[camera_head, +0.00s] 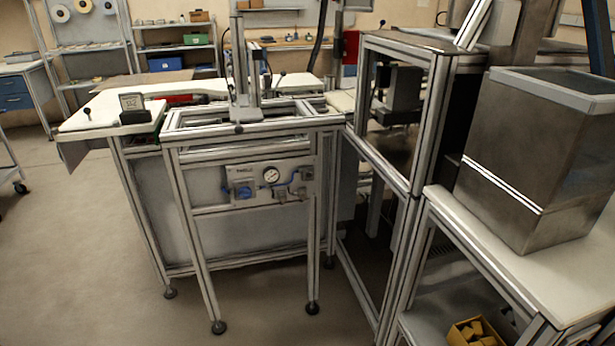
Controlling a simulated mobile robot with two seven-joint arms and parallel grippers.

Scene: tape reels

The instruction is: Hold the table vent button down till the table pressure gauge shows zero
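The table pressure gauge (271,175) is a small round white dial on a light panel (256,183), set in the front of an aluminium-framed table (250,128). The dial is too small to read its needle. A blue knob or fitting (243,191) sits on the panel left of the gauge, with blue tubing around it. I cannot tell which part of the panel is the vent button. Neither of my grippers shows in the head view.
An aluminium-framed enclosure (408,120) stands right of the table. A large metal bin (530,160) sits on a white bench at the right. A yellow box (474,332) lies low beneath it. Open floor (90,250) spreads in front and to the left.

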